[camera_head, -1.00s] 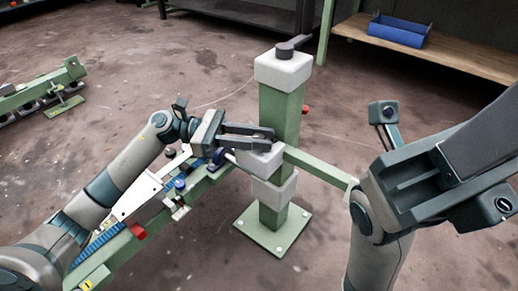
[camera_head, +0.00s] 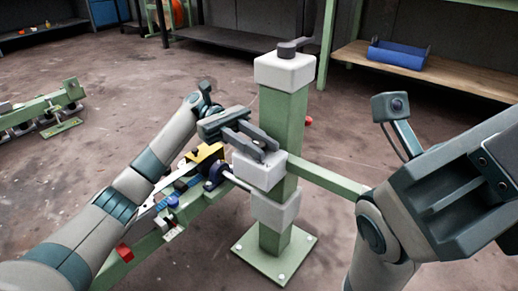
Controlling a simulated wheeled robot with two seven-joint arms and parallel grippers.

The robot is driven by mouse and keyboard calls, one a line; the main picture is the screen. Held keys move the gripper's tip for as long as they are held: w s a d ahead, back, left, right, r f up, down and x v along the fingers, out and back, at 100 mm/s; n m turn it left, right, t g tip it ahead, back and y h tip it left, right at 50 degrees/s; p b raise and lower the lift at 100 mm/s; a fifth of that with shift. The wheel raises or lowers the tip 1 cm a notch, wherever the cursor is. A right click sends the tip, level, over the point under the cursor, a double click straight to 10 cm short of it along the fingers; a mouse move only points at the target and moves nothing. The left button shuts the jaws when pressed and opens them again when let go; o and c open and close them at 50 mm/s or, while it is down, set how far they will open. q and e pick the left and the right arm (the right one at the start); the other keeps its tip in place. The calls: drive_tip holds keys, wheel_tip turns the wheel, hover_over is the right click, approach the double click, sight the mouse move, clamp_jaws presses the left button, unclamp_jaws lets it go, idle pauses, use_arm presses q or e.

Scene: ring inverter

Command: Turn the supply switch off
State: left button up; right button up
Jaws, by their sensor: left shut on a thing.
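A green post (camera_head: 282,128) carries white boxes. The top box (camera_head: 285,72) has a dark lever handle (camera_head: 291,46) that points right. My left gripper (camera_head: 259,144) is at the middle white box (camera_head: 262,172), with its fingers shut on a dark handle at the top of this box. The fingers hide most of that handle, so I cannot tell its angle. I see no label that says which box is the supply switch. A lower white box (camera_head: 275,208) sits below.
A green rail (camera_head: 140,248) with blue and red parts and a yellow block (camera_head: 205,153) runs to the post from the lower left. A green bar (camera_head: 325,178) runs right. A blue bin (camera_head: 397,55) sits on a bench (camera_head: 455,78) behind.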

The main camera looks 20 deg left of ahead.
idle(0.3)
use_arm(q)
drive_tip(key=o, duration=1)
drive_tip(key=shift+o, duration=0.2)
